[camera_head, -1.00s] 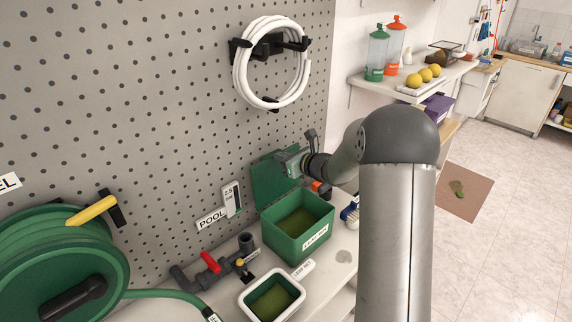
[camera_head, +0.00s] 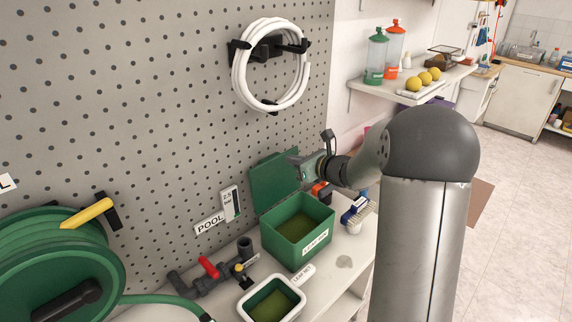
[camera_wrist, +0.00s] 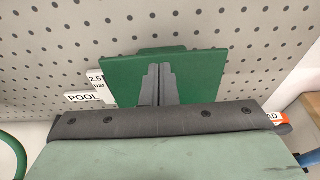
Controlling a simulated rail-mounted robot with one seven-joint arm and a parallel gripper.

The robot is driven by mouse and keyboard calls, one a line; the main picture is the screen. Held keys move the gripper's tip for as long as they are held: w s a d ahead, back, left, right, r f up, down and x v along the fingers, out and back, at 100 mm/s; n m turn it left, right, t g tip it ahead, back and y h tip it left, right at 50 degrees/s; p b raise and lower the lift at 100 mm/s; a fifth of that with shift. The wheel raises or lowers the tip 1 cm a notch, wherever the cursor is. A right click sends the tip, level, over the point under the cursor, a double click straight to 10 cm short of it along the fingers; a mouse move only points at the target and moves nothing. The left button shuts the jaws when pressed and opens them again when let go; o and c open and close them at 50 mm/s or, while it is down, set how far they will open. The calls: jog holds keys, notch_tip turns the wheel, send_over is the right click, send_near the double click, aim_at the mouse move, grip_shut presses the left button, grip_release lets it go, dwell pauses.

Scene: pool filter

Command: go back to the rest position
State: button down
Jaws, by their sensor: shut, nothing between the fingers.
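My gripper (camera_head: 294,161) is raised above the bench, in front of the open green lid of the leaf bin in the head view. In the wrist view its two grey fingers (camera_wrist: 157,84) lie together, with nothing between them, against the green lid (camera_wrist: 185,62) behind. The lid (camera_head: 274,178) stands upright at the back of the green bin (camera_head: 322,238), which holds dark green matter. The gripper looks apart from the bin, above its right rear side.
A white-rimmed tray (camera_head: 301,302) sits at the front of the bench. A valve with a red handle (camera_head: 208,267) and a green hose reel (camera_head: 60,265) are to the left. The pegboard (camera_head: 150,110) rises behind.

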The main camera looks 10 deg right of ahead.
jog(key=s+d+r, duration=0.2)
jog(key=s+r, duration=0.2)
jog(key=r, duration=0.2)
jog(key=s+a+f+n+g, duration=0.3)
jog(key=s+a+n+g, duration=0.1)
jog(key=s+a+n, duration=0.3)
jog(key=s+a+f+n+g, duration=0.2)
jog(key=s+a+n+g, duration=0.3)
jog(key=s, duration=0.4)
jog(key=s+d+f+n+g+h, duration=0.1)
jog(key=s+d+f+n+h, duration=0.1)
jog(key=s+n, duration=0.7)
jog(key=s+d+f+n+g+h, duration=0.2)
jog(key=s+f+n+h, duration=0.3)
jog(key=s+n, duration=0.4)
jog(key=shift+s, duration=0.85)
